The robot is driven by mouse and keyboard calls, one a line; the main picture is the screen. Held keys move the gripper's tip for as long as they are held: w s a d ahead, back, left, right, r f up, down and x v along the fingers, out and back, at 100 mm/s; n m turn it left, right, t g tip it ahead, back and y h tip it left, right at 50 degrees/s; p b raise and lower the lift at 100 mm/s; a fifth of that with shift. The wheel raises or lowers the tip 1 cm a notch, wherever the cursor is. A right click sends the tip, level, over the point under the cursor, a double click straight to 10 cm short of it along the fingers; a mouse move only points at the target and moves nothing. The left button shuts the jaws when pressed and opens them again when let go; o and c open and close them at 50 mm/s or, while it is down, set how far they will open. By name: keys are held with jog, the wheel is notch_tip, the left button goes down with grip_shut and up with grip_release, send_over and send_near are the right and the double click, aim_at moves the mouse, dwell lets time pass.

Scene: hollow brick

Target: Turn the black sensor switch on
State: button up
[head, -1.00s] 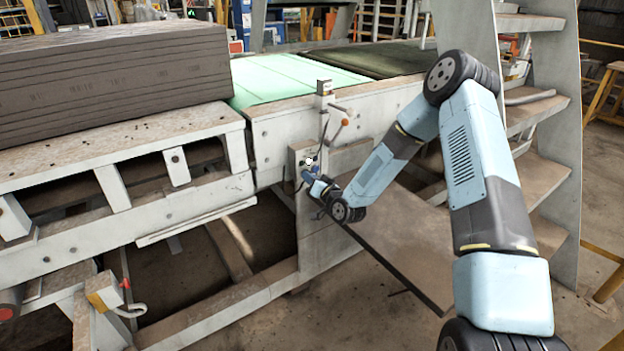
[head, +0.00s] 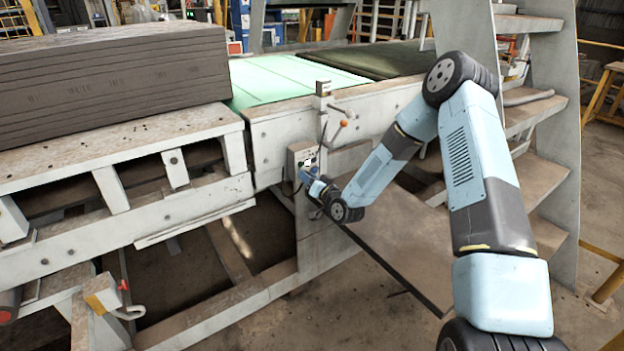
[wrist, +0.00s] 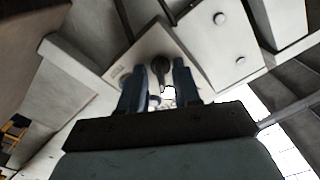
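The black sensor switch (wrist: 160,66) is a small dark knob on a pale plate (wrist: 146,45) in the wrist view. In the head view the plate belongs to a grey panel (head: 294,161) on the side of the conveyor frame; the switch itself is too small to make out there. My gripper (wrist: 160,74) is open, with its two blue-grey fingers apart on either side of the switch. I cannot tell whether either finger touches it. In the head view my gripper (head: 308,174) is right at the panel and covers part of it.
A post with an orange-tipped lever (head: 343,123) rises just above the panel. A stack of dark boards (head: 110,75) lies on the left bench. A brown sloping plate (head: 410,250) is below my forearm. Metal stairs (head: 545,120) stand at the right.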

jog(key=v, duration=1.4)
jog(key=shift+w, duration=0.1)
jog(key=s+d+r+n+g+h, duration=0.1)
jog(key=s+d+r+g+h, duration=0.25)
jog(key=d+r, duration=0.45)
jog(key=s+d+r+n+g+h, duration=0.25)
jog(key=d+r+h, duration=0.25)
jog(key=r, duration=0.8)
jog(key=s+d+r+m+g, duration=0.1)
jog(key=s+r, duration=0.3)
jog(key=s, duration=0.5)
jog(key=s+d+r+m+g+h, duration=0.1)
jog(key=s+r, duration=0.3)
jog(key=s, duration=0.6)
jog(key=s+d+r+m+g, duration=0.1)
jog(key=s+r, duration=0.3)
jog(key=s, duration=0.5)
jog(key=shift+s+d+m, duration=0.2)
jog(key=shift+d+m, duration=0.3)
jog(key=shift+m, duration=0.05)
